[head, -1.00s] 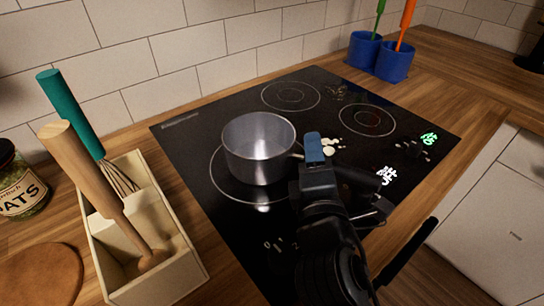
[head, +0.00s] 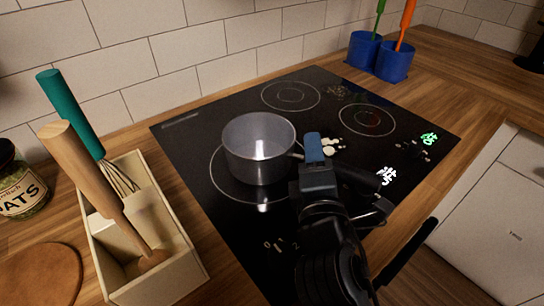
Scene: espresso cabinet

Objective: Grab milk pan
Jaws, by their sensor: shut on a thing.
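The milk pan (head: 259,147) is a small grey metal pot. It stands upright on the front left ring of the black stovetop, and it looks empty. Its handle (head: 358,179) is dark and points to the lower right, partly hidden behind my gripper. My gripper (head: 316,155), black with a blue fingertip pad, is at the handle just right of the pot's wall. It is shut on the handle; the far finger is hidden.
A wooden utensil box (head: 190,262) with a teal whisk and a wooden-handled tool stands left of the black stovetop (head: 187,145). Blue cups (head: 394,63) with green and orange tools stand at the back right. A tiled wall (head: 190,50) rises behind. The other rings are clear.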

